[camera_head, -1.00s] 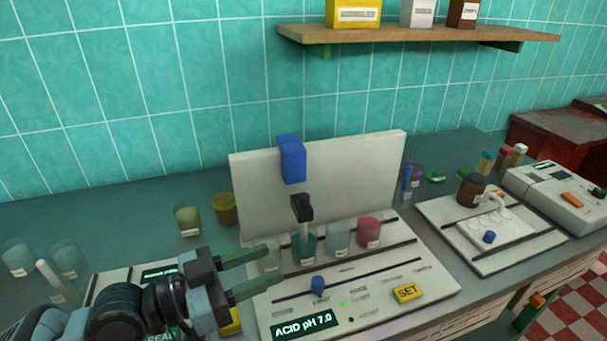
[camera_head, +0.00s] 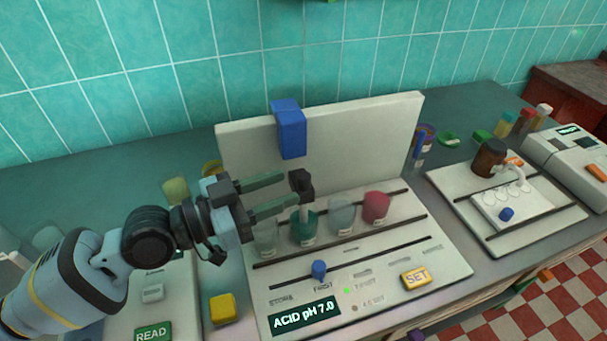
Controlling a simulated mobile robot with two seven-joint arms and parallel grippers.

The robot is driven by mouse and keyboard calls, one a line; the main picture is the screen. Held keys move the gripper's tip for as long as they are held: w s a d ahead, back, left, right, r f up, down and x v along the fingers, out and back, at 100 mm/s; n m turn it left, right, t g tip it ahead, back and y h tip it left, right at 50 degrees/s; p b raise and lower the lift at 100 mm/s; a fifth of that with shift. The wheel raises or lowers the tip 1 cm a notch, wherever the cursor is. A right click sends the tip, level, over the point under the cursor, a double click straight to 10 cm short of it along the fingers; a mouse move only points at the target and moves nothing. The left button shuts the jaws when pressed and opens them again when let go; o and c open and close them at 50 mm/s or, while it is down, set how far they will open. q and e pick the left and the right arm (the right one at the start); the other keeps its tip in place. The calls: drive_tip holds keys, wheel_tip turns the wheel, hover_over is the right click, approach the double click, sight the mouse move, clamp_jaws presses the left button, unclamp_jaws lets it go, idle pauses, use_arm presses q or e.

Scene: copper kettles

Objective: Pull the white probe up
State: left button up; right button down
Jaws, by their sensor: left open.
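The probe (camera_head: 303,209) has a black block-shaped head and a short pale shaft that goes down into a beaker of teal liquid (camera_head: 304,234). It stands upright in front of the white back panel (camera_head: 350,140) of the pH device. My left gripper (camera_head: 286,190) reaches in from the left with its two green-grey fingers apart. The fingertips are right beside the black head. I cannot tell whether they touch it or reach around it. My right gripper is not in view.
A blue block (camera_head: 290,132) sits on the panel above the probe. Clear beakers (camera_head: 342,214) and a pink one (camera_head: 376,208) stand close by. The device front has a blue knob (camera_head: 319,270) and a yellow SET button (camera_head: 415,278). A brown bottle (camera_head: 489,157) stands at right.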

sight(297, 180)
use_arm(q)
drive_tip(key=x, duration=0.2)
drive_tip(key=p+x, duration=0.1)
drive_tip(key=shift+w+d+r, duration=0.2)
drive_tip(key=shift+d+r, duration=0.05)
drive_tip(key=shift+d, duration=0.05)
drive_tip(key=shift+x, duration=0.8)
drive_tip(key=shift+f, duration=0.25)
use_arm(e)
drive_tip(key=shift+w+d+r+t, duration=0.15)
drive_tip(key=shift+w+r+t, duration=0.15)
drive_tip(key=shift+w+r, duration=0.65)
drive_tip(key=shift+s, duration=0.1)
use_arm(q)
clamp_jaws()
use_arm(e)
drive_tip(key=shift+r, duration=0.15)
